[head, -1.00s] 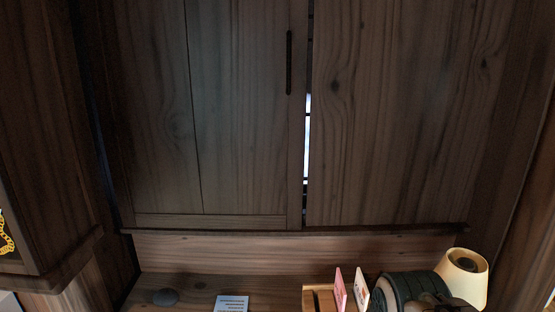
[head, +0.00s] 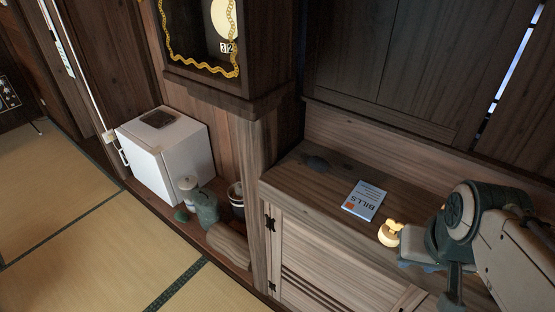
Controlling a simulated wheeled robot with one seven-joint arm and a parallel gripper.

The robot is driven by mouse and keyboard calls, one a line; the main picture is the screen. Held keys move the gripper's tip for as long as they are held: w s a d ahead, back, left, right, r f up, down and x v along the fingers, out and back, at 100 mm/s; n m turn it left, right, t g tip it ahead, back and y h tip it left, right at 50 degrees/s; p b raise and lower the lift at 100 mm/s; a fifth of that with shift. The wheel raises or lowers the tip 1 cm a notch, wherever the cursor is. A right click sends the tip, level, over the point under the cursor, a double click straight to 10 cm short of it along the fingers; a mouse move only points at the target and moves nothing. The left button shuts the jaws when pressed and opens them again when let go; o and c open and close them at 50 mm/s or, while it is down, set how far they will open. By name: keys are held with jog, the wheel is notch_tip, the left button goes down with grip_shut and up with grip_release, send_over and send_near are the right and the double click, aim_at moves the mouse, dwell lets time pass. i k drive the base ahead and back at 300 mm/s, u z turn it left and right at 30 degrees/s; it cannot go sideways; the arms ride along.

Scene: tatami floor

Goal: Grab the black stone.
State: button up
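A dark, smooth oval stone (head: 317,163) lies on the wooden cabinet top, toward its back left. It looks like the black stone, and nothing covers it. My arm comes in from the right edge of the head view. The gripper (head: 436,272) seems to be at the arm's lower end, over the front right of the cabinet. It is well apart from the stone, to its right and nearer. Its fingers are dark and partly hidden by the arm, so I cannot tell if they are open or shut.
A blue and white BILLS booklet (head: 365,200) and a small glowing yellow object (head: 390,233) lie between stone and arm. A wooden post (head: 255,190) stands left of the cabinet. A white box (head: 168,158) and several pots stand farther left. The tatami (head: 95,215) is clear.

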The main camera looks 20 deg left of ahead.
aim_at(317, 164)
jog(key=u, duration=1.5)
jog(key=k, duration=1.15)
jog(key=u, duration=1.2)
jog(key=i, duration=0.4)
jog(key=z, duration=0.6)
jog(key=i, duration=1.25)
jog(key=z, duration=1.55)
jog(key=i, duration=0.6)
jog(key=z, duration=0.7)
